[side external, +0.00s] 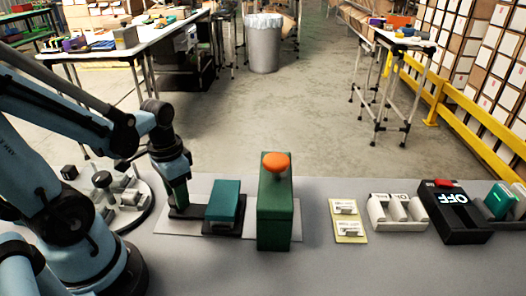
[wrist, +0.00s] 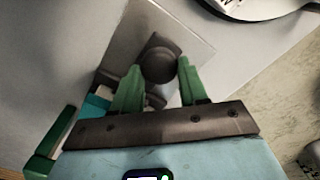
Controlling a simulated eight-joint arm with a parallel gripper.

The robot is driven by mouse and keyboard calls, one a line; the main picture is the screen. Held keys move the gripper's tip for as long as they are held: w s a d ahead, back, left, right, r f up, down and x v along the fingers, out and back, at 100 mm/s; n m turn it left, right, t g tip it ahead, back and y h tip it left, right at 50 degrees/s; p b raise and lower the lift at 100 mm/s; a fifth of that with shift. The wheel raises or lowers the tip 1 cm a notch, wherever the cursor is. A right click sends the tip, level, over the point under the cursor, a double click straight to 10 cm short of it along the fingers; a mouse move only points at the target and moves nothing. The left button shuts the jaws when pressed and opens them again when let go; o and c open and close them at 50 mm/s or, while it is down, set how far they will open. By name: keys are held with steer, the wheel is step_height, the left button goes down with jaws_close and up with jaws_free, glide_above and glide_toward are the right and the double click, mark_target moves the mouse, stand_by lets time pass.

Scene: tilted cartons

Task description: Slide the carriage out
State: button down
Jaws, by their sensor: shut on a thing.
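The carriage is a teal block (side external: 224,200) on a dark base (side external: 222,228), left of the middle of the bench in the side view. Part of a teal surface (wrist: 97,106) shows in the wrist view, left of my fingers. A dark bar with a round knob (wrist: 158,65) sticks out from it. My gripper (side external: 180,203) is low at the left end of this dark bar. In the wrist view my green fingers (wrist: 160,72) stand on either side of the knob, shut on it. The exact finger contact is partly hidden in the side view.
A green box with an orange button (side external: 275,163) stands just right of the carriage. Further right are a yellow plate (side external: 348,222), a pale switch block (side external: 397,210) and a black OFF box (side external: 453,213). A round plate with parts (side external: 122,205) lies at left.

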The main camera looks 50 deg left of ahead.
steer(key=shift+s+a, duration=0.75)
steer(key=shift+a, duration=0.15)
steer(key=c, duration=0.6)
jaws_free()
steer(key=shift+d, duration=0.1)
steer(key=shift+r, duration=6.05)
